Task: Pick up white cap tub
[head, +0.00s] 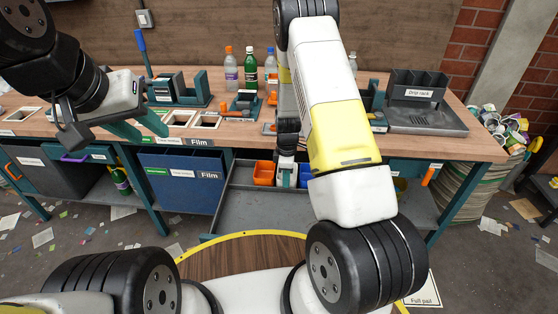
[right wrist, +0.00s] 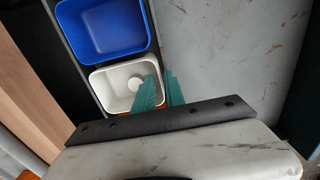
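The white cap tub (right wrist: 113,87) sits between a blue tub and an orange tub, with a round white thing inside. In the head view the white tub (head: 283,180) is largely hidden by my right gripper (head: 289,172). In the right wrist view the teal fingers (right wrist: 160,90) are a small gap apart. One overlaps the tub's right side and the other lies over the grey surface just outside it. I cannot tell whether they press on the tub wall. My left gripper (head: 138,126) is open and empty above the bench's left part.
The orange tub (head: 263,173) and blue tub (head: 305,176) flank the white one closely. A grey tray (head: 255,205) lies in front. Bottles (head: 250,72) and a drip rack (head: 415,88) stand on the bench (head: 460,140). A blue film bin (head: 180,185) is at left.

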